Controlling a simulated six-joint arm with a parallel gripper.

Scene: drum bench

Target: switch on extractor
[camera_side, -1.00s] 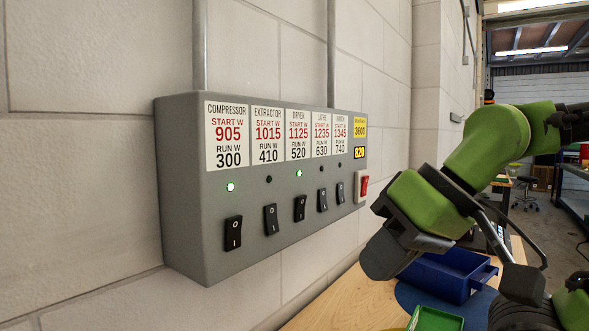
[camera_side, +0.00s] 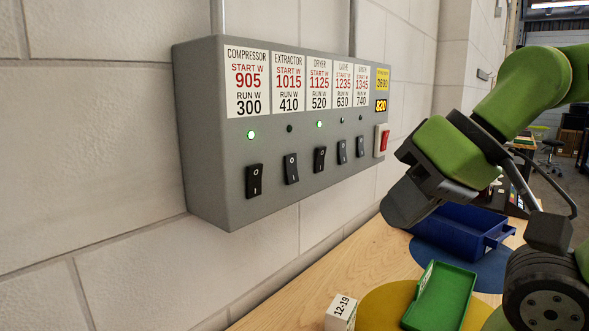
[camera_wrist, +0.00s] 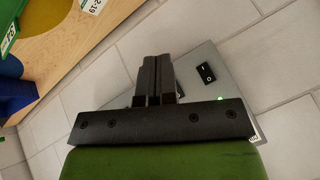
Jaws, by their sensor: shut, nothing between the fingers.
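The grey switch panel (camera_side: 215,140) is on the wall in the side view. Its extractor rocker switch (camera_side: 291,169) is second from the left, under the EXTRACTOR label (camera_side: 289,85); the lamp (camera_side: 289,128) above it is dark. Lamps over the compressor (camera_side: 251,134) and dryer (camera_side: 319,124) are lit green. My gripper (camera_side: 400,205) is right of and below the panel's right end, apart from the extractor switch. In the wrist view its fingers (camera_wrist: 157,78) are shut and empty, hiding part of the panel. One rocker switch (camera_wrist: 206,72) shows there beside a lit lamp (camera_wrist: 220,98).
A red switch (camera_side: 382,140) is at the panel's right end, under a yellow readout (camera_side: 381,106). On the wooden bench (camera_side: 300,295) are a blue bin (camera_side: 455,232), a green tray (camera_side: 440,297) and a white block (camera_side: 341,312). The space before the panel's switches is clear.

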